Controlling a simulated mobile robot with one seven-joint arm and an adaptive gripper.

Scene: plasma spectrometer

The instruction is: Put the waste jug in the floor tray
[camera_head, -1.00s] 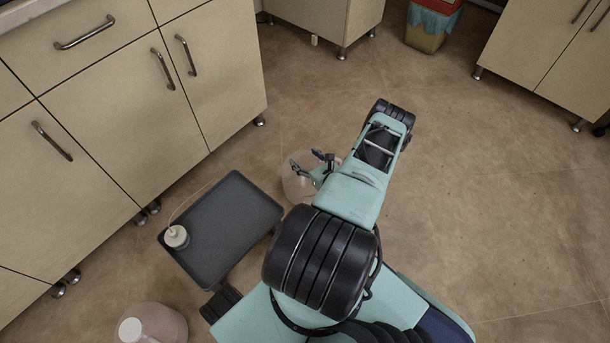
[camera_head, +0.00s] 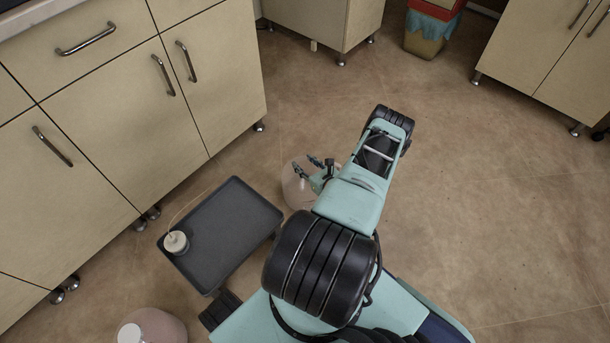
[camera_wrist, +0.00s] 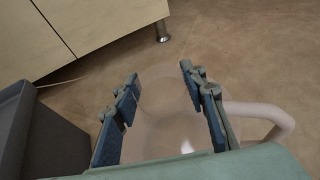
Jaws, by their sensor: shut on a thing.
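A translucent pinkish jug (camera_head: 296,190) stands beside the right edge of the grey floor tray (camera_head: 228,226), partly hidden by my gripper (camera_head: 316,167). In the wrist view, my gripper (camera_wrist: 160,95) has its two fingers on either side of the jug's clear upper part (camera_wrist: 165,85), shut on it. The jug's handle (camera_wrist: 275,115) shows to the right of the fingers. The tray (camera_wrist: 45,140) shows at the left there. I cannot tell whether the jug is off the floor.
A small white-capped container (camera_head: 176,242) with a thin tube sits at the tray's left end. Another pinkish jug (camera_head: 160,324) stands at the lower left. Cabinets (camera_head: 110,120) line the left side. A bin (camera_head: 430,32) stands at the back. Open floor lies to the right.

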